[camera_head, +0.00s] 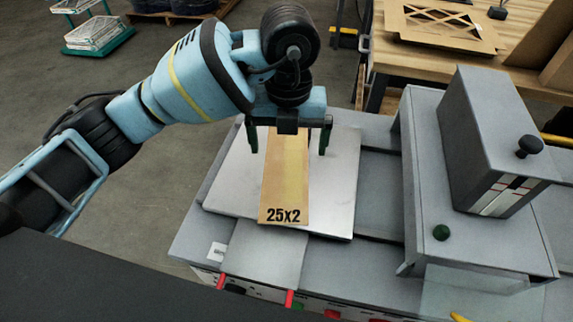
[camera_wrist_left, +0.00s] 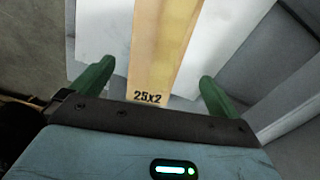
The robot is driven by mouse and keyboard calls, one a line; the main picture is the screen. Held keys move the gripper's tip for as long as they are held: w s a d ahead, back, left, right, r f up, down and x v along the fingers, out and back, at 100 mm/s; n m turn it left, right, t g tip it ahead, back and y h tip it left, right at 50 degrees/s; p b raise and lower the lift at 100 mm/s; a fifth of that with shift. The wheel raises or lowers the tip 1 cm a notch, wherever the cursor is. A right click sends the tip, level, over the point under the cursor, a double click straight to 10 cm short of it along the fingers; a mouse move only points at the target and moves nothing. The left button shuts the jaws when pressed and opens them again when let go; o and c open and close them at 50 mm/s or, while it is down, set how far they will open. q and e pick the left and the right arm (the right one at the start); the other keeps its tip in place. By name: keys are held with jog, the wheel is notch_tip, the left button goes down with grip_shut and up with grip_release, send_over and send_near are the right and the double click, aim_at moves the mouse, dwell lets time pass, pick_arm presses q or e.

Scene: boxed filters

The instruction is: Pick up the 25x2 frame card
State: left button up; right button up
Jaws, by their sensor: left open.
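The 25x2 frame card (camera_head: 287,190) is a tan strip with a lighter middle and black "25x2" print at its near end. It lies flat on a pale metal plate (camera_head: 338,190) on a grey machine. My left gripper (camera_head: 290,145) is open, its green fingers on either side of the card's far part in the head view. In the left wrist view the card (camera_wrist_left: 160,50) runs between the two open fingers (camera_wrist_left: 152,85), with a gap on each side. I cannot tell the gripper's exact height above the card. My right gripper is not in view.
A grey upright housing (camera_head: 490,135) with a black knob stands to the right on the machine. Red handles (camera_head: 289,298) stick out at its front edge. A wooden table (camera_head: 440,62) with a cardboard frame (camera_head: 440,25) is behind. Open floor lies left.

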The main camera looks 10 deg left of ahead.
aim_at(286, 168)
pick_arm(q)
jog(key=shift+f, duration=0.35)
jog(key=shift+w+f, duration=0.1)
jog(key=shift+a+f, duration=0.1)
jog(key=shift+f, duration=0.2)
jog(key=f, duration=0.4)
jog(key=shift+w+a+f, duration=0.1)
jog(key=shift+w+a, duration=0.1)
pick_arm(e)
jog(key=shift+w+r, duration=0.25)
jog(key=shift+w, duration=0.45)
pick_arm(q)
jog(key=c, duration=0.9)
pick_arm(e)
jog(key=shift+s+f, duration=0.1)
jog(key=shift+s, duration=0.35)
